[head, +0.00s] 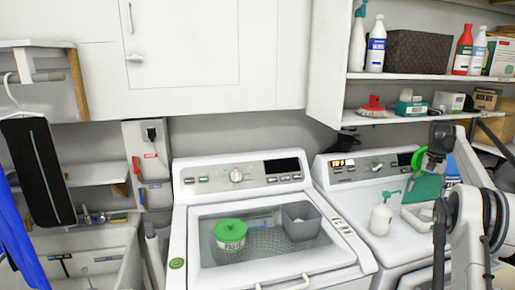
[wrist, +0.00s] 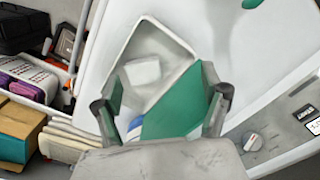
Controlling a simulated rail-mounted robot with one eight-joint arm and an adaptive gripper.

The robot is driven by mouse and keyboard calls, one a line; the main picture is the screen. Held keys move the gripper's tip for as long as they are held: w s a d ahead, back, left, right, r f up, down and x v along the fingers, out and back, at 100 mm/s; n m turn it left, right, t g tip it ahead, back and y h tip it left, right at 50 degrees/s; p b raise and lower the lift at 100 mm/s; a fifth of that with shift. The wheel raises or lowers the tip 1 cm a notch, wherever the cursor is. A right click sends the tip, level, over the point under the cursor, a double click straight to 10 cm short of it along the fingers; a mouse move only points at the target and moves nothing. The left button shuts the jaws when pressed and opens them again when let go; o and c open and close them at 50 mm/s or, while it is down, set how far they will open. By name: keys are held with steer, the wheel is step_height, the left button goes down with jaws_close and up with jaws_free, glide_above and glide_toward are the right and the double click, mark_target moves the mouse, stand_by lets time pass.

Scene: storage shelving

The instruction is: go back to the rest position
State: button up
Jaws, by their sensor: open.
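My gripper (head: 428,162) is over the right-hand washing machine (head: 350,225) in the head view, at the end of my raised arm. In the wrist view my gripper (wrist: 160,92) has its two fingers spread apart. A flat green piece (wrist: 180,105) shows between and beyond the fingers, and it also shows below my gripper in the head view (head: 424,188). Whether it touches a finger I cannot tell. A white tray (wrist: 188,52) with a small white block (wrist: 143,70) in it lies beyond the fingers.
A white pump bottle (head: 381,218) stands left of the tray. The left machine (head: 185,225) has a green-lidded tub (head: 230,234) and a grey bin (head: 300,222) on top. Shelves with bottles and a dark basket (head: 417,52) are above. A sink (head: 90,268) is at the left.

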steer(key=s+a+r+n+t+b, duration=0.1)
steer(key=s+a+r+n+t, duration=0.1)
steer(key=a+r, duration=1.15)
steer(key=s+a+r+n+t+h+b, duration=0.1)
steer(key=s+a+r, duration=0.1)
steer(key=s+a, duration=0.45)
steer(key=s+a+r+n, duration=0.1)
steer(key=s+a, duration=0.3)
steer(key=a, duration=0.6)
steer(key=s+a+f+n+t+b, duration=0.1)
steer(key=s+a+f, duration=0.1)
steer(key=s+a, duration=0.5)
steer(key=s+a+f+n+t, duration=0.1)
steer(key=s+a+f, duration=0.1)
steer(key=s+a, duration=0.5)
steer(key=s+a+f+t, duration=0.1)
steer(key=s+a+f, duration=0.1)
steer(key=s+f, duration=0.3)
steer(key=s+a+f+n+t+y+b, duration=0.1)
steer(key=s+f, duration=0.5)
steer(key=s, duration=0.6)
steer(key=shift+s+a+f, duration=0.15)
steer(key=shift+a+f, duration=0.15)
steer(key=shift+a, duration=0.6)
steer(key=shift+c, duration=0.4)
